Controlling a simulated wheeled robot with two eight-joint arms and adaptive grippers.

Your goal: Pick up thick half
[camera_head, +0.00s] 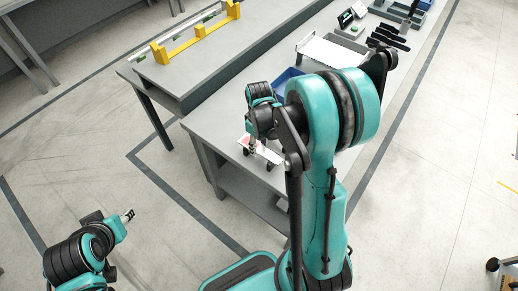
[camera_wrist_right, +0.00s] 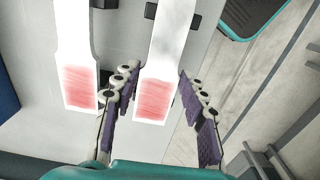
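Two flat white specimen halves with red-shaded ends show in the right wrist view. The left half (camera_wrist_right: 78,60) lies outside the fingers. The other half (camera_wrist_right: 165,60) lies between the two fingers of my right gripper (camera_wrist_right: 158,78), with a gap on at least the right side. The frames do not clearly show which half is thicker. My right gripper is open, and in the head view (camera_head: 258,152) it is low at the near end of the grey table, partly hidden by my arm. My left gripper (camera_head: 128,215) is far to the left, over the floor; its fingers are too small to judge.
The grey table (camera_head: 222,122) carries a blue bin (camera_head: 287,76), a white tray (camera_head: 330,53) and several dark tools (camera_head: 390,38) farther back. A second table (camera_head: 215,62) holds a yellow stand (camera_head: 198,32) with a long bar.

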